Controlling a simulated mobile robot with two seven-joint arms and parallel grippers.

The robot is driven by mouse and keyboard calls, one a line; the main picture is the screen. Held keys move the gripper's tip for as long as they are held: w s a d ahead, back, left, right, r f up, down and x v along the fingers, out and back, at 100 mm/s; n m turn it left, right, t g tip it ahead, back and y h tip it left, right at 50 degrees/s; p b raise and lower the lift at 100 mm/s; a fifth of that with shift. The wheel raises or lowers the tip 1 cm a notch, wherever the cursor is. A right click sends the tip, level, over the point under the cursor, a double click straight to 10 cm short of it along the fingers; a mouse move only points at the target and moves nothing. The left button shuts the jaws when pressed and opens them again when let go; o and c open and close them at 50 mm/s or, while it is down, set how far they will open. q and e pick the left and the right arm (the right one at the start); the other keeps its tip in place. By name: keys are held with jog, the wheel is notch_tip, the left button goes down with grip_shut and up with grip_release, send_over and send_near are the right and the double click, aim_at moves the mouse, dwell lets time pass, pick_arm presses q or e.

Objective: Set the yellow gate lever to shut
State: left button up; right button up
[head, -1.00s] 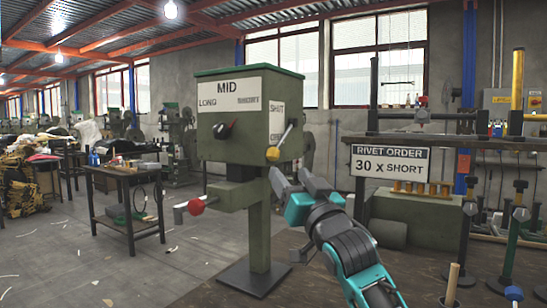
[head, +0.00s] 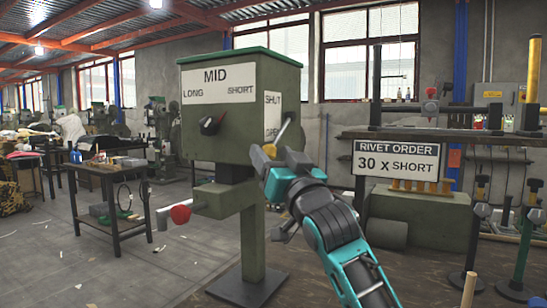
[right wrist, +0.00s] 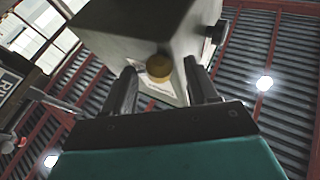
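The yellow gate lever (head: 270,151) is on the right side of the green press (head: 218,130). Its pale rod slopes from the upper right down to a yellow knob, beside a plate reading SHUT above and a partly covered lower word. My right gripper (head: 264,163) is at the knob and hides part of it. In the right wrist view the yellow knob (right wrist: 159,68) shows between the two spread fingers of the right gripper (right wrist: 163,88). Contact cannot be told. My left gripper is not in view.
A red-knobbed handle (head: 181,213) sticks out on the press's left. The front dial (head: 211,123) is under the MID sign. A bench with a RIVET ORDER sign (head: 396,160) stands to the right. A small dark table (head: 113,180) stands left. Floor between is mostly clear.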

jog(key=c, duration=0.7)
grip_shut()
jog(key=shift+d, duration=0.1)
